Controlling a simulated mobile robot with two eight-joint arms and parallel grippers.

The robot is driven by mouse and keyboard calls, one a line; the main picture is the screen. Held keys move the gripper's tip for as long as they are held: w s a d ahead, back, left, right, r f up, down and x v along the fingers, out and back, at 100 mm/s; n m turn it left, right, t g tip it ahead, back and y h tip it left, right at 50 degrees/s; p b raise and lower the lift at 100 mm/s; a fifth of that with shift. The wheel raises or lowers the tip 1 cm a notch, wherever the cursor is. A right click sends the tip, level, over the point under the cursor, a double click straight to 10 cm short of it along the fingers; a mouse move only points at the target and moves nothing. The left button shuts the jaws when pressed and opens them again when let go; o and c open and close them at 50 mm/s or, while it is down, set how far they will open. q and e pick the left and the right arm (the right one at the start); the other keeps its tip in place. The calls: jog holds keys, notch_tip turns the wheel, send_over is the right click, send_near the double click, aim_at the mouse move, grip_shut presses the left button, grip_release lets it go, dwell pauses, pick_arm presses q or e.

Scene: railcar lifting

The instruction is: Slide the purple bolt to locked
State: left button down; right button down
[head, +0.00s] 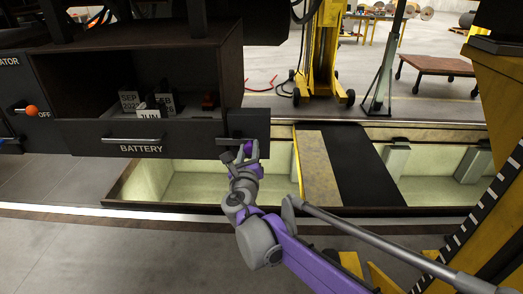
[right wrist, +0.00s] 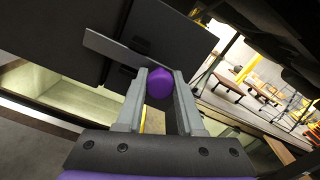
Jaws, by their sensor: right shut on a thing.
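The purple bolt knob (head: 248,147) sits at the right end of the dark battery drawer front (head: 180,132), on a grey bar. In the right wrist view the round purple knob (right wrist: 160,84) lies between the two fingers, and the flat grey bar (right wrist: 112,50) runs up-left from it. My right gripper (head: 247,154) reaches up to the knob from below and is shut on it; it fills the middle of the right wrist view (right wrist: 160,92). The far side of the knob is hidden. My left gripper is not in view.
The open battery compartment above the drawer front holds several date blocks (head: 130,101). An orange-knobbed handle (head: 32,110) is at far left. Below lies a pale pit (head: 190,182) with a yellow and black walkway (head: 320,165). A yellow column (head: 495,100) stands at right.

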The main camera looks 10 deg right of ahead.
jog(key=shift+w+a, duration=0.1)
jog(key=shift+a, duration=0.25)
jog(key=c, duration=0.9)
grip_release()
jog(key=o, duration=0.4)
jog(key=shift+a, duration=0.1)
jog(key=v, duration=1)
jog(key=shift+s+b, duration=0.3)
jog(key=shift+s, duration=0.1)
